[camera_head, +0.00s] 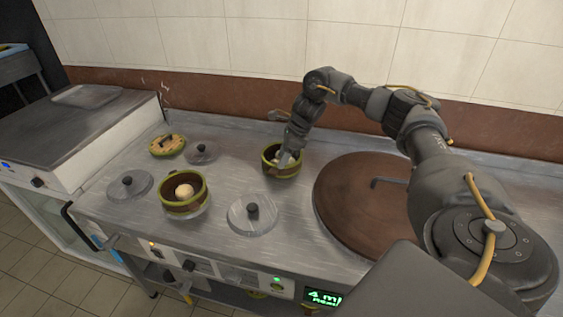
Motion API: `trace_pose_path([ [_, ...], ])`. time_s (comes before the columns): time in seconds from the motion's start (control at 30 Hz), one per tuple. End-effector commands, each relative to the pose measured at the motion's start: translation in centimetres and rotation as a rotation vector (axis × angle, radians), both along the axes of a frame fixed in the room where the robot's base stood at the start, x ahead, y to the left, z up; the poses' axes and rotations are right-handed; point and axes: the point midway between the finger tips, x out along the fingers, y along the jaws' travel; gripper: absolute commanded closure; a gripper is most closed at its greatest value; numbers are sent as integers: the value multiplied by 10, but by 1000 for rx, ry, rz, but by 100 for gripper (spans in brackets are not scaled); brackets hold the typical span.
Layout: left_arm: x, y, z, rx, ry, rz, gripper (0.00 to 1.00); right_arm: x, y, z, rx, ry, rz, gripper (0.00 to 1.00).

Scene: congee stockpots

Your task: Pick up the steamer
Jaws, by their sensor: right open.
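One round steamer (271,172), brown with green rims, stands on the steel counter left of the large brown lid; something pale shows inside it. My right gripper (287,158) reaches down over this steamer, its fingers at the near right part of its opening. It is open; whether a finger touches the steamer wall is too small to tell. A second steamer (172,207) of the same kind, with a pale bun (184,191) in it, stands further left. My left gripper is not in view.
A large brown round lid (340,220) with a handle covers the counter at right. Metal lids with black knobs (253,217) (130,187) (202,152) lie around the left steamer. A green-rimmed steamer lid (167,145) lies behind. A tiled wall bounds the back.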

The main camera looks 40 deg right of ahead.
Motion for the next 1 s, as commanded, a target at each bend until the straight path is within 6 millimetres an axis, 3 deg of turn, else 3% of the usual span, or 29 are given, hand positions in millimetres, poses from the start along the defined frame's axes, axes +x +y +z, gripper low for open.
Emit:
trace_pose_path([
  [0.1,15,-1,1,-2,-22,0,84,1,2,-3,0,0,1,55],
  [0.23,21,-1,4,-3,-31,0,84,2,4,-9,0,3,3,55],
  [0.5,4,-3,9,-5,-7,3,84,11,16,-45,0,4,3,55],
  [0.83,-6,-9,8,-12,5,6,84,13,17,-52,0,1,4,55],
  [1.0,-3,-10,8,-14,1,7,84,13,18,-52,0,1,4,76],
])
